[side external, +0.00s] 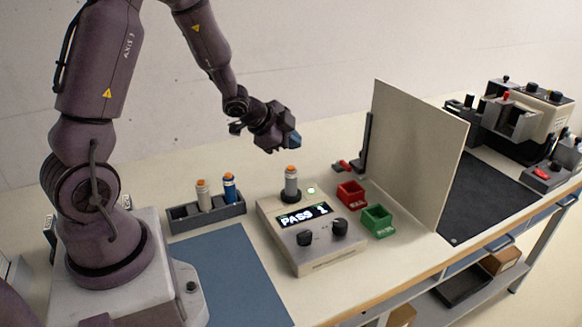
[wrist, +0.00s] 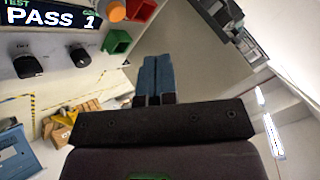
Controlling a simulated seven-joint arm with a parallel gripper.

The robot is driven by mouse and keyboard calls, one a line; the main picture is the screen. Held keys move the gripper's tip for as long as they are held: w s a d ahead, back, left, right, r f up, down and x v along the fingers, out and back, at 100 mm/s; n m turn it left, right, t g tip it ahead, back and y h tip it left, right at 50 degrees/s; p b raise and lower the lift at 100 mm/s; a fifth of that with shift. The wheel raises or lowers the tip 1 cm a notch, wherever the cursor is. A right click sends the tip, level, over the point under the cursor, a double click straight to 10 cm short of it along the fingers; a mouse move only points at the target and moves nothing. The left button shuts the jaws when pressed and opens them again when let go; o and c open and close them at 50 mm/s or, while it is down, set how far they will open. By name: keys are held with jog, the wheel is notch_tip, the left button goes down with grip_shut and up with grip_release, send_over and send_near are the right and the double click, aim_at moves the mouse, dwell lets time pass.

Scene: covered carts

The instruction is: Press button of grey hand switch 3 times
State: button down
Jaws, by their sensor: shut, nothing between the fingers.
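The grey hand switch (side external: 291,182) stands upright on the tester box (side external: 321,257), with an orange button (side external: 291,169) on top. In the wrist view the orange button (wrist: 116,10) is at the top edge. The tester's display (side external: 304,215) reads "PASS 1", and a small green light (side external: 311,190) is lit beside the switch. My gripper (side external: 294,140) is in the air above the switch, apart from it and tilted. In the wrist view its blue fingers (wrist: 156,76) are together, with nothing between them.
A grey rack (side external: 207,216) left of the tester holds a beige switch (side external: 203,195) and a blue switch (side external: 229,188). A red bin (side external: 351,194) and a green bin (side external: 377,221) stand right of it. An upright panel (side external: 420,150) stands beyond them. A blue mat (side external: 228,275) lies clear.

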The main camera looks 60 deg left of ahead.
aim_at(291, 169)
jog(key=shift+f, duration=1.7)
dwell(0.7)
jog(key=shift+f, duration=0.4)
jog(key=shift+f, duration=0.4)
dwell(0.6)
jog(key=shift+r, duration=0.8)
jog(key=shift+r, duration=2.55)
dwell(0.7)
